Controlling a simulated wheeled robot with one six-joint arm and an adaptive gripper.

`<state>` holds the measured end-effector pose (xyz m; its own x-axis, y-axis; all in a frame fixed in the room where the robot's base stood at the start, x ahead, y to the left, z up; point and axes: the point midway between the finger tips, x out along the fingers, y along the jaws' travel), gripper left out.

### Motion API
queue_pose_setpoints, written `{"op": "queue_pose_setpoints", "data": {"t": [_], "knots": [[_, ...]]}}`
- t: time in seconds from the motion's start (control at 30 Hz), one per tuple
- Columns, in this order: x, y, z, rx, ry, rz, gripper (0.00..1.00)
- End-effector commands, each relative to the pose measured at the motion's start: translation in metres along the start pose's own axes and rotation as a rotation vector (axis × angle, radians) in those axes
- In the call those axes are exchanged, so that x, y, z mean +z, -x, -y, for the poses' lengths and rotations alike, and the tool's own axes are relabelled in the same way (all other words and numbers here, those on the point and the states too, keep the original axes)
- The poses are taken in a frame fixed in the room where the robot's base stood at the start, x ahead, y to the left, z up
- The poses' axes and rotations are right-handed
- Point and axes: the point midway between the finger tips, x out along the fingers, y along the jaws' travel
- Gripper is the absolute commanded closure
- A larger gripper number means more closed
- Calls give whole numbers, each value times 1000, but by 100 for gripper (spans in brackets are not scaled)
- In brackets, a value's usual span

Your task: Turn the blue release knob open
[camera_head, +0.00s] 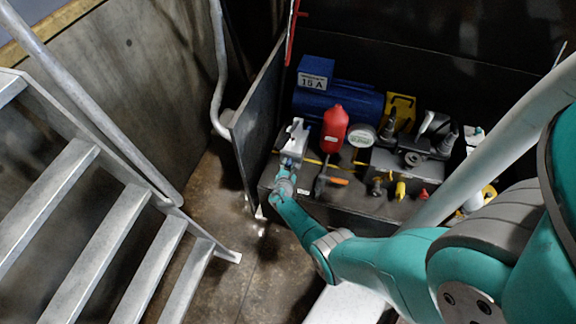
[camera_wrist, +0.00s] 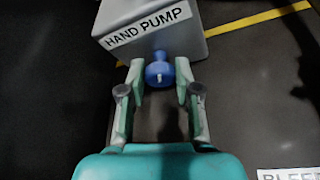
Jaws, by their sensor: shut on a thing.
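The blue release knob (camera_wrist: 159,73) sticks out of the front of a grey block labelled HAND PUMP (camera_wrist: 152,36) in the wrist view. My gripper (camera_wrist: 159,74) is shut on the knob, with one finger on its left side and one on its right. A small white mark shows on the knob's face. In the head view my gripper (camera_head: 288,166) is at the front of the grey hand pump (camera_head: 297,137), and the knob is mostly hidden or too small to make out.
A red bottle (camera_head: 334,130) stands right of the pump, with a gauge (camera_head: 361,136) beyond it. A blue motor (camera_head: 338,103) lies behind. An open panel (camera_head: 258,125) stands close on the left. Metal stairs (camera_head: 100,230) and a handrail are farther left.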

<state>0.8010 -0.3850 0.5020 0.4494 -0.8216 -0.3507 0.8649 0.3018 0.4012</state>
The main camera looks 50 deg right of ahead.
Motion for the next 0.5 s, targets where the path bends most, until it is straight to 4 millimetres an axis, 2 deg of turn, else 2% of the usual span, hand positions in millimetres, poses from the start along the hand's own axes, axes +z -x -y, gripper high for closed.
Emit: {"op": "queue_pose_setpoints", "data": {"t": [0.5], "knots": [[-1, 0, 4, 137, -330, -1, 100]]}}
